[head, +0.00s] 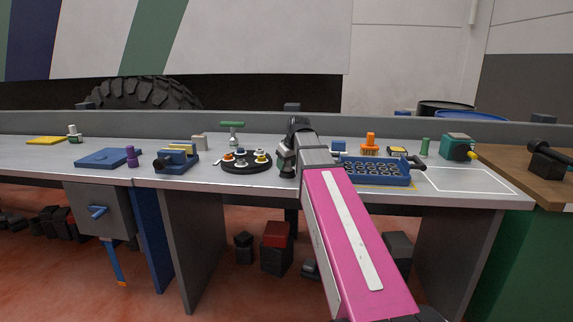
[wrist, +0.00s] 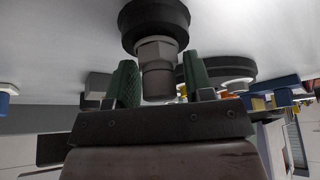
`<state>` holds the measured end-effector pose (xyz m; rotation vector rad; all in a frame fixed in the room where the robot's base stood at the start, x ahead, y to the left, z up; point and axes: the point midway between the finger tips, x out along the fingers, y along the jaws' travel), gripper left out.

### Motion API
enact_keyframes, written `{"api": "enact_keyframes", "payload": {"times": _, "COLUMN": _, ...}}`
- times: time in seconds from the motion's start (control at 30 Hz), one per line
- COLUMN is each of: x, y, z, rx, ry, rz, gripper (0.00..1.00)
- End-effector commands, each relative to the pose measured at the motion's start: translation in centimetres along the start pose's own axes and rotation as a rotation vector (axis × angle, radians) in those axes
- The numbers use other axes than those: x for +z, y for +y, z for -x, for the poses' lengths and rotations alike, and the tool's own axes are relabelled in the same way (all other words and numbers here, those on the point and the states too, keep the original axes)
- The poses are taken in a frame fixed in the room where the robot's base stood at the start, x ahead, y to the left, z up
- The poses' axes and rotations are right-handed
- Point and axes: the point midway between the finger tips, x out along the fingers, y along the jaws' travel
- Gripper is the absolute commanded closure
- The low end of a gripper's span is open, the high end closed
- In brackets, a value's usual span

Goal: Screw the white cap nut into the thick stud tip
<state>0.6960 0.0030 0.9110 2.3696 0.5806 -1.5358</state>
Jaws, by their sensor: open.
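My gripper (wrist: 160,62) shows in the wrist view with its two green fingers apart. A grey metal stud (wrist: 157,82) with a hex collar, on a round black base (wrist: 155,18), shows between the fingers; I cannot tell whether they touch it. I cannot tell from its look alone whether it is the thick stud. In the head view the gripper end is mostly hidden behind my pink arm, right of a round black tray (head: 246,168). The tray holds several small coloured and white pieces; which one is the white cap nut is too small to tell.
A blue vise (head: 176,159) and a blue plate (head: 106,158) stand left of the tray. A blue perforated tray (head: 375,172), an orange piece (head: 370,142) and a green-and-yellow device (head: 458,147) stand to the right. The white-outlined area (head: 470,180) at the right is clear.

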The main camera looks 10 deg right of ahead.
Motion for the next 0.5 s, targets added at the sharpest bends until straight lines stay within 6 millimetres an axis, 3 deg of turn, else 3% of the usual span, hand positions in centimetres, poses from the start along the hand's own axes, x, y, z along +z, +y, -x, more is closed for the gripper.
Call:
{"api": "enact_keyframes", "payload": {"times": 0.33, "x": -0.01, "y": -0.01, "z": 0.0, "rx": -0.016, "ry": 0.0, "rz": 0.037, "gripper": 0.53}}
{"api": "enact_keyframes", "payload": {"times": 0.5, "x": -0.05, "y": -0.06, "z": -0.02, "rx": -0.061, "ry": 0.0, "rz": 0.135, "gripper": 0.53}}
